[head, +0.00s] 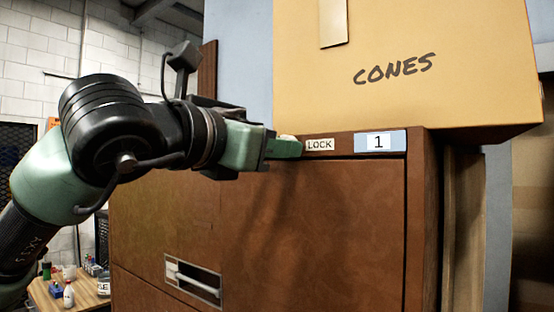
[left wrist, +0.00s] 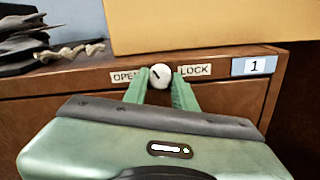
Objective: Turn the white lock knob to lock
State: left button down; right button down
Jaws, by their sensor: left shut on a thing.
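The white lock knob (left wrist: 160,74) sits on the top front rail of a brown cabinet, between the OPEN label (left wrist: 125,76) and the LOCK label (left wrist: 195,70). A dark mark on its face runs on a slant, upper left to lower right. My left gripper (left wrist: 160,82) has its two green fingers on either side of the knob, shut on it. In the head view, my left gripper (head: 292,146) reaches the rail just left of the LOCK label (head: 320,145), and the knob is mostly hidden. My right gripper is not in view.
A cardboard box marked CONES (head: 400,75) stands on the brown cabinet (head: 310,230). A "1" label (head: 380,141) is right of LOCK. A drawer handle (head: 193,280) is below. Dark items (left wrist: 25,45) lie on the cabinet top. A table (head: 85,293) with bottles stands at lower left.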

pick_arm(q)
jog(key=shift+m+b, duration=1.9)
jog(key=shift+m, duration=5.5)
jog(key=c, duration=1.1)
grip_release()
jog(key=shift+c, duration=0.2)
jog(key=shift+a, duration=0.1)
